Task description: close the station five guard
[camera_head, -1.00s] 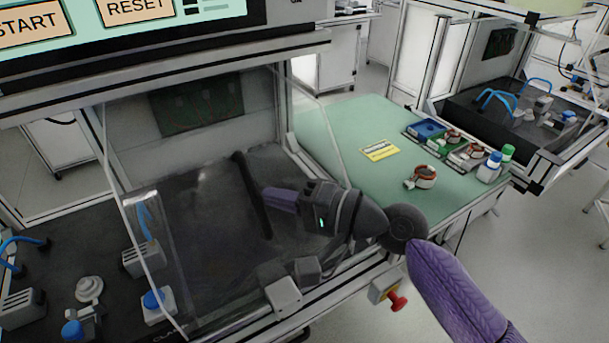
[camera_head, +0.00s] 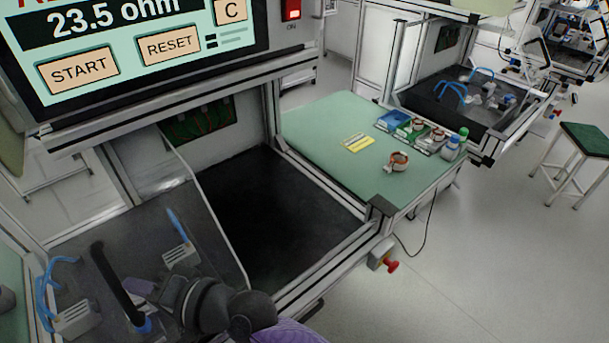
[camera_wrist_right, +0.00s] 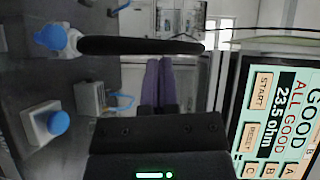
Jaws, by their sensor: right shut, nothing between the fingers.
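The guard is a clear sliding panel (camera_head: 205,235) with a black bar handle (camera_head: 118,285). In the head view it stands over the left part of the station, in front of the fixtures there, and the dark bay to its right is uncovered. The handle also crosses the right wrist view (camera_wrist_right: 140,46). My right gripper (camera_head: 143,287) is shut and empty, its purple fingers beside the handle on its right. In the wrist view the fingers (camera_wrist_right: 165,62) lie together near the bar; whether they touch it I cannot tell. My left gripper is not in view.
The station's screen (camera_head: 140,45) hangs above and reads 23.5 ohm. A green-topped table (camera_head: 320,125) with a small parts tray and a copper-wound part (camera_head: 398,161) stands to the right. A red stop button (camera_head: 391,265) sits at the front corner. The right-hand floor is mostly clear.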

